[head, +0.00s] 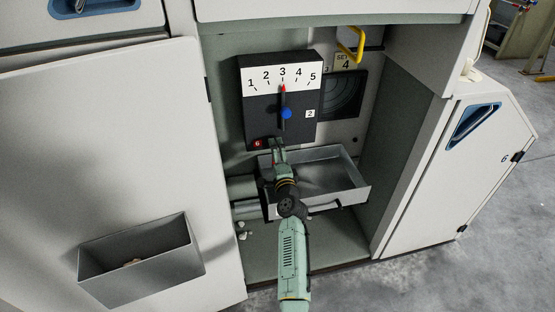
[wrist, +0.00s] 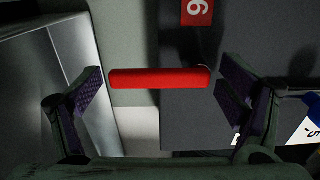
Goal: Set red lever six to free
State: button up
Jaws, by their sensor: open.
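The red lever six shows in the wrist view as a red bar (wrist: 160,78) lying across the picture, close to a red label with a white 6 (wrist: 197,12). In the head view the red 6 label (head: 257,143) is at the lower left corner of the dark box, and my gripper mostly hides the lever. My gripper (head: 278,148) is open just below that corner. In the wrist view its purple-padded fingers stand one at each end of the red bar, with a gap on the left; I cannot tell whether the right finger touches. No free or locked marking is readable.
The dark box (head: 255,115) carries a 1 to 5 scale, its pointer at 3, with a blue knob (head: 287,113). An open metal drawer (head: 355,188) juts out below it. A yellow handle (head: 361,44) is upper right. An open cabinet door with a bin (head: 150,265) stands left.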

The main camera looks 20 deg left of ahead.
jog(key=v, duration=1.2)
jog(key=shift+w, duration=0.1)
